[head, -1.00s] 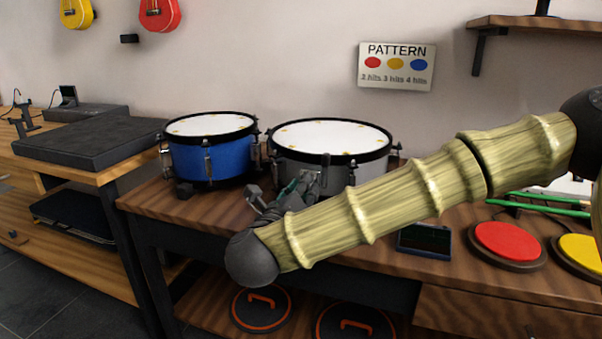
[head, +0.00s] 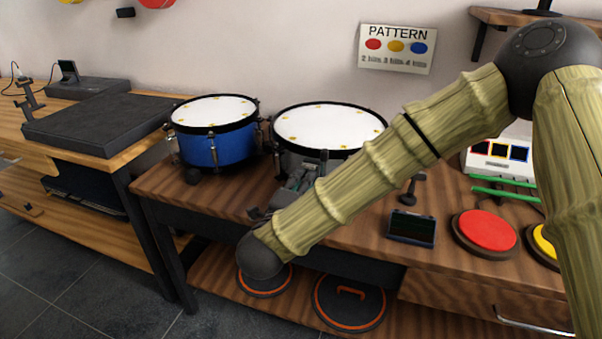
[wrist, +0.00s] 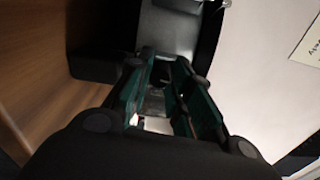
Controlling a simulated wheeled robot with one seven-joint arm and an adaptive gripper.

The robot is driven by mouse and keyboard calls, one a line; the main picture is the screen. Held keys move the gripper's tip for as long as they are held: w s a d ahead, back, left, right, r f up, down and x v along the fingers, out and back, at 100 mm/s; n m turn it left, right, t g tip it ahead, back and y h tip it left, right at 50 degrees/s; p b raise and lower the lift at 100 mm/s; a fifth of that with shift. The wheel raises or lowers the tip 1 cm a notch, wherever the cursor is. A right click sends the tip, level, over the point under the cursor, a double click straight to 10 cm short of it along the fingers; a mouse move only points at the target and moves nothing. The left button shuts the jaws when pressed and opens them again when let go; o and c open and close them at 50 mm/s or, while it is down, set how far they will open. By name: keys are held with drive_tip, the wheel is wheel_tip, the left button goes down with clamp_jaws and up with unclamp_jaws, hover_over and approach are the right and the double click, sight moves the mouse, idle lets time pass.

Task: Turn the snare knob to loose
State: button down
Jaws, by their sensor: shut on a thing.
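The grey drum (head: 292,160) with a white head and black rim stands on the wooden bench, partly hidden behind my arm. My gripper (head: 300,178) is at the front of its shell, below the rim. In the wrist view, the green-padded fingers (wrist: 163,80) close on a small part at the drum's side, which I take to be the snare knob. The fingers and the dark picture mostly hide it, so its turned position cannot be told. The blue drum (head: 212,148) stands to the left, apart from my gripper.
Red (head: 485,230) and yellow pads lie on the right of the bench, with a small dark display (head: 411,228) nearer my arm. A pattern sign (head: 397,48) hangs on the wall. Round dark discs (head: 350,302) lie on the lower shelf.

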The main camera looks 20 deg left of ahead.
drive_tip(key=shift+n+p, duration=0.45)
drive_tip(key=shift+n, duration=0.25)
drive_tip(key=c, duration=1.3)
unclamp_jaws()
drive_tip(key=s, duration=1.2)
drive_tip(key=shift+a, duration=0.2)
